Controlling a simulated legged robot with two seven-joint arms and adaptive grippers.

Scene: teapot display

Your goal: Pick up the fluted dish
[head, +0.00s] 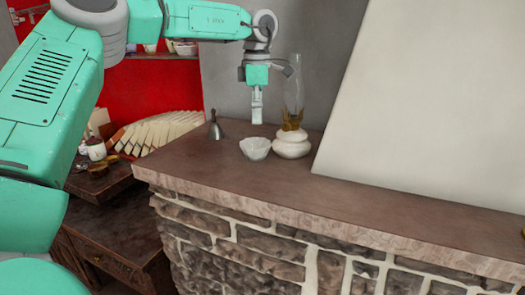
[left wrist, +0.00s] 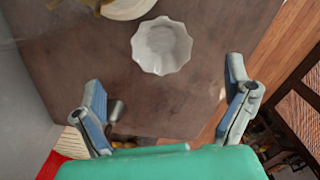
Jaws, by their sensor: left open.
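The fluted dish (head: 255,149) is a small white bowl with a scalloped rim. It stands upright on the mantel top (head: 400,211), left of a round white pot. In the left wrist view the dish (left wrist: 161,46) lies beyond the fingertips, above the middle of the picture. My left gripper (head: 257,112) hangs above the mantel just over the dish, apart from it. In the left wrist view my left gripper (left wrist: 166,88) has its two fingers spread wide with nothing between them. My right gripper is not in view.
The white pot (head: 292,145) with a tall glass chimney (head: 293,95) stands close right of the dish. A small metal bell (head: 215,127) is to its left. A sloping pale hood (head: 430,100) rises behind the mantel. The mantel's front right is clear.

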